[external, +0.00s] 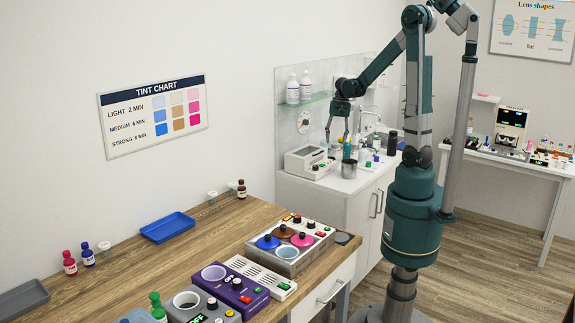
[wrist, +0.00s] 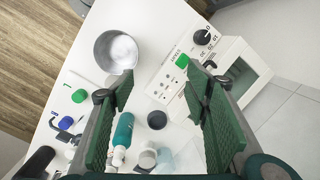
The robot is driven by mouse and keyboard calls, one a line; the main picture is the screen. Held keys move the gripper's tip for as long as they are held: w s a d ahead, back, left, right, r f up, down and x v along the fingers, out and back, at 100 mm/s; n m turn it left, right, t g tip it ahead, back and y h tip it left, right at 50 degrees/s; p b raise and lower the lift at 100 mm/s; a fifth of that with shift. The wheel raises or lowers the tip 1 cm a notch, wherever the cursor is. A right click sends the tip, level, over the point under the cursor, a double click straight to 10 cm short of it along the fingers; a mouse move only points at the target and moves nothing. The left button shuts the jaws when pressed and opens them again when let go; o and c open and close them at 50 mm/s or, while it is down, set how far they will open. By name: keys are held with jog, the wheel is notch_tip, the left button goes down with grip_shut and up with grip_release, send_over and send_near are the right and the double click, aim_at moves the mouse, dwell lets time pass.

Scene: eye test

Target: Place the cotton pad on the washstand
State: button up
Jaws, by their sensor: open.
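The washstand is a white cabinet (external: 324,204) against the wall; its white top (wrist: 84,66) fills much of the wrist view. A steel cup (wrist: 103,64) stands on that top and also shows in the external view (external: 349,169). A round white, soft-looking thing (wrist: 124,50) lies inside the cup; it may be the cotton pad, but I cannot tell for sure. My gripper (external: 345,137) is above the washstand top. In the wrist view its jaws (wrist: 165,82) are apart with nothing held between them, and the cup is beyond the left fingertip.
A white device with a knob (wrist: 202,38) stands beside the cup, also at the counter's front left (external: 309,161). A teal bottle (wrist: 123,131), a dark cup (wrist: 157,119) and green-capped containers (wrist: 79,96) crowd the counter. A glass shelf with white bottles (external: 293,89) is close by.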

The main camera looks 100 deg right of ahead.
jog(key=w+a+r+n+t+h, duration=0.1)
jog(key=w+a+r+n, duration=0.35)
jog(key=w+a, duration=0.5)
jog(key=w+a+r+n+t+h, duration=0.1)
jog(key=w+a+r+n, duration=0.4)
jog(key=a, duration=0.8)
jog(key=a+r+n+t, duration=0.1)
jog(key=a+n, duration=0.4)
jog(key=a, duration=0.8)
jog(key=w+a+r+n+t, duration=0.1)
jog(key=a+n, duration=0.4)
jog(key=a, duration=0.9)
jog(key=shift+r+t+y, duration=0.4)
jog(key=shift+r+t, duration=0.15)
jog(key=shift+t, duration=0.35)
jog(key=shift+w+n, duration=0.1)
jog(key=shift+n, duration=0.15)
notch_tip(320, 180, down, 4)
jog(key=b, duration=0.4)
jog(key=shift+f, duration=0.2)
